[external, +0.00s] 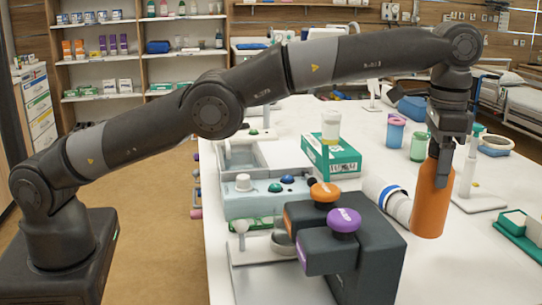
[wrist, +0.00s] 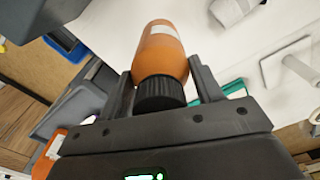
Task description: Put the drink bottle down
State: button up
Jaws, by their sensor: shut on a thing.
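The drink bottle (external: 431,197) is orange with a black cap, and it hangs upright from my gripper (external: 450,130) over the right part of the white table (external: 485,240). My gripper is shut on it near its cap. In the wrist view the bottle (wrist: 161,50) points away from me, with its black cap (wrist: 159,93) between the two fingers (wrist: 160,85). A pale label shows on its side. I cannot tell how far its base is above the table.
A black block with purple and orange knobs (external: 350,250) stands left of the bottle. A white roll (external: 390,198) lies close behind it. A green box (external: 331,157), a blue cup (external: 395,133) and a green cup (external: 419,147) stand farther back. A green tray (external: 520,238) lies right.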

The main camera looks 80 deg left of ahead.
aim_at(431, 199)
jog(key=shift+f, duration=3.7)
jog(key=o, duration=1.6)
